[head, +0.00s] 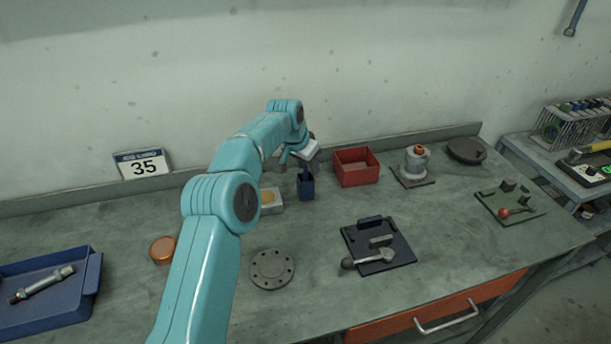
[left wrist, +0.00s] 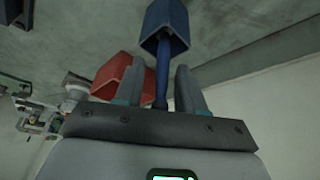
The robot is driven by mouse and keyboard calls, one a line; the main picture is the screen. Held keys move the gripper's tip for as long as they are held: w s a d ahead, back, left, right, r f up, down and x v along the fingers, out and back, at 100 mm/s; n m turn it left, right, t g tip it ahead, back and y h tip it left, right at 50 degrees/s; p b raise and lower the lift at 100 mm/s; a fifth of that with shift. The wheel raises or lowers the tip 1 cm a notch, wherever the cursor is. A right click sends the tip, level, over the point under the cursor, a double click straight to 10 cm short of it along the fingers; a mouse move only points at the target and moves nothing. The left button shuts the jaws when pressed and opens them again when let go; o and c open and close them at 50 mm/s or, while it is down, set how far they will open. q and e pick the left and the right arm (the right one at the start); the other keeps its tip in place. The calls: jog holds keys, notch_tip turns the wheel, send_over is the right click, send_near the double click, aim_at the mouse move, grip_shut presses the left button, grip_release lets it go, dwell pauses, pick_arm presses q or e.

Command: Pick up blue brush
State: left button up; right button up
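The blue brush (left wrist: 163,72) stands handle-out in a dark blue holder (head: 306,190) on the workbench. In the left wrist view the holder (left wrist: 165,28) is at the top and hides the brush's other end. My left gripper (head: 296,158) is just above the holder. In the left wrist view its two fingers (left wrist: 163,88) stand apart on either side of the brush handle, with a gap showing on each side. My right gripper is not in view.
A red bin (head: 356,167) stands right of the holder, and a light box with a yellow top (head: 270,201) stands left. A grey flange (head: 272,269) and a dark tray of parts (head: 378,246) lie nearer. The wall is close behind.

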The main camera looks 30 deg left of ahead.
pick_arm(q)
jog(key=shift+w, duration=0.1)
grip_shut()
notch_tip(320, 180, up, 10)
jog(key=p, duration=0.4)
